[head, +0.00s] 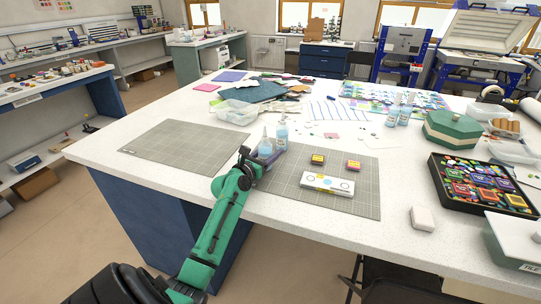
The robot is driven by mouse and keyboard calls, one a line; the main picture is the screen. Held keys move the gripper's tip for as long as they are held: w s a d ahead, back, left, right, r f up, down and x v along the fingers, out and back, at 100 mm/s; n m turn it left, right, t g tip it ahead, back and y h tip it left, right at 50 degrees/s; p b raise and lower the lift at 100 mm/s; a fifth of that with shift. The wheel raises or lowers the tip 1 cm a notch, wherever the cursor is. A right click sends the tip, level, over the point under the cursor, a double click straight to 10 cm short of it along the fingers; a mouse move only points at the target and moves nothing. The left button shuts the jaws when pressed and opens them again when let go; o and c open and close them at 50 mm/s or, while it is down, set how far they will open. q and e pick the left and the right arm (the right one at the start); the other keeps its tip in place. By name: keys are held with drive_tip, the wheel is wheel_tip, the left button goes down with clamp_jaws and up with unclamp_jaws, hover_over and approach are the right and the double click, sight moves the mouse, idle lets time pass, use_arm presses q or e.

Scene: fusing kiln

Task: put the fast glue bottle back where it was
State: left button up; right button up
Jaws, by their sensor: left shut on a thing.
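My left gripper (258,161) reaches over the near edge of the white table and is shut on a clear bottle with pale blue contents (265,147). The bottle is upright, at the upper left corner of the right-hand grey cutting mat (350,200). I cannot tell whether its base touches the table. A similar blue bottle (282,135) stands just behind it to the right. I cannot read either label, so I cannot tell which is the fast glue. My fingertips are partly hidden. My right gripper is not in view.
A second grey mat (184,148) lies bare to the left. Two more bottles (393,114) (405,115) stand farther back. A clear tub (238,112) stands behind the mats.

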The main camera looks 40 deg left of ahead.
use_arm(q)
drive_tip(key=shift+a+f, duration=0.15)
drive_tip(key=shift+f, duration=0.05)
drive_tip(key=shift+f, duration=0.15)
drive_tip(key=o, duration=0.6)
drive_tip(key=shift+o, duration=0.9)
drive_tip(key=shift+s+r, duration=0.1)
drive_tip(key=shift+r, duration=0.1)
drive_tip(key=s, duration=0.8)
drive_tip(key=s+d+b, duration=0.1)
drive_tip(key=s, duration=0.3)
drive_tip(key=shift+w, duration=0.1)
